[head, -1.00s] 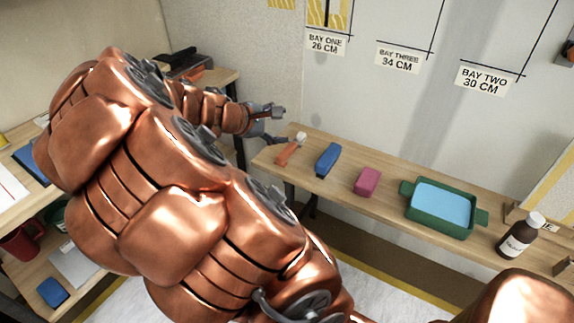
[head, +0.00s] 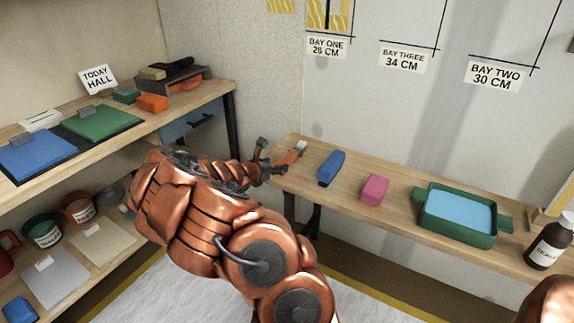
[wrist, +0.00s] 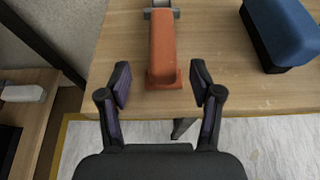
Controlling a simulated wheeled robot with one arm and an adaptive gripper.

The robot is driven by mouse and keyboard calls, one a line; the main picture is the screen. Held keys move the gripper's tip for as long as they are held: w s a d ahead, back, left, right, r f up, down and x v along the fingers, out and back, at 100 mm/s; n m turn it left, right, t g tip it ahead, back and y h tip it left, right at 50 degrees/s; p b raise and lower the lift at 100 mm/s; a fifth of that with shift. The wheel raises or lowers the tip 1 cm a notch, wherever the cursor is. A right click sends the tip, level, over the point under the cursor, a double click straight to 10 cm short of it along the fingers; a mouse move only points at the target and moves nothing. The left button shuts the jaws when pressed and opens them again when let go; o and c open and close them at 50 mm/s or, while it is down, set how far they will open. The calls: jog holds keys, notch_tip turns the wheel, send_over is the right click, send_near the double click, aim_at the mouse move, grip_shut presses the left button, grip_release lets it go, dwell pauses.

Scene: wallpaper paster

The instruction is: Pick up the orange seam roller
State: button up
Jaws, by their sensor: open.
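The orange seam roller (head: 287,160) lies near the left end of the wooden bench, its pale roller head toward the wall. In the wrist view its orange handle (wrist: 163,48) points toward me, with the grey head at the top edge, partly cut off. My gripper (wrist: 160,84) is open and empty, its two fingers apart on either side of the line of the handle, level with the handle's near end. In the head view my gripper (head: 262,158) is just left of the roller at the bench's end. I cannot tell its exact height above the bench.
On the bench (head: 402,204), right of the roller, are a blue block (head: 331,166), a pink block (head: 375,190), a green tray (head: 460,229) with blue inside and a brown bottle (head: 548,243). A loaded shelf (head: 200,95) stands at left.

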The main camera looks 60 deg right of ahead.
aim_at(285, 161)
jog(key=shift+x, duration=0.85)
jog(key=x, duration=0.1)
jog(key=b+x, duration=0.1)
jog(key=x, duration=0.1)
jog(key=shift+s+d, duration=0.2)
jog(key=shift+d, duration=0.1)
jog(key=shift+w+d+f, duration=0.1)
jog(key=shift+d+f, duration=0.05)
jog(key=shift+d, duration=0.65)
jog(key=shift+c, duration=0.3)
grip_shut()
